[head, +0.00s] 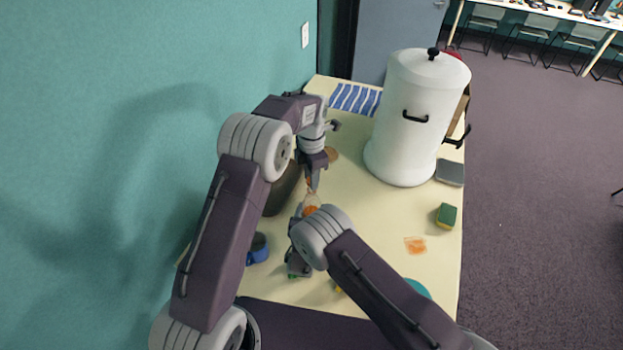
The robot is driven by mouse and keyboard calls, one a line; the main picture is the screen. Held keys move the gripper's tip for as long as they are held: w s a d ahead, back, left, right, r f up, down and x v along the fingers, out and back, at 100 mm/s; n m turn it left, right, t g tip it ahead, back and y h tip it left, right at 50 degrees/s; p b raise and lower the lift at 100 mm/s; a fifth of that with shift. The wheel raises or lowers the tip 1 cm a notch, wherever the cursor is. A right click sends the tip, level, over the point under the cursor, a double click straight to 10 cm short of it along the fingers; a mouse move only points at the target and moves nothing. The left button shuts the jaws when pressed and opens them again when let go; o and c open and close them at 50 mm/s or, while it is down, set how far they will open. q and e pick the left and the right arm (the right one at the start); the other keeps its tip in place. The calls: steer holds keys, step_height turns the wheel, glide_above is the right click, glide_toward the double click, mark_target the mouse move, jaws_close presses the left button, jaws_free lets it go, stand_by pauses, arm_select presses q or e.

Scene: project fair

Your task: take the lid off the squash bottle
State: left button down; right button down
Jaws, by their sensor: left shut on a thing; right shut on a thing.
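The squash bottle (311,209) shows as a small pale shape with orange in it, near the middle of the table. My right arm's wrist covers its lower part. My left gripper (312,184) points down at the bottle's top and is shut on what looks like the lid, a small orange-brown bit between its fingers. Whether the lid is apart from the bottle is too small to tell. My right gripper (299,211) is beside the bottle, low and to its left, and is shut on it; its fingers are mostly hidden.
A tall white lidded container (408,130) stands at the back right. A blue striped cloth (355,99) lies at the back. A green-and-yellow sponge (446,216), a grey item (450,172) and an orange stain (415,245) are on the right. A dark bowl (284,192) and blue mug (258,249) are left.

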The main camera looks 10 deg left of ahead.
arm_select(q)
steer(key=shift+r, duration=0.15)
step_height(320, 180, up, 4)
steer(key=shift+r, duration=0.1)
arm_select(e)
steer(key=shift+c, duration=1.9)
jaws_free()
steer(key=shift+r, duration=0.1)
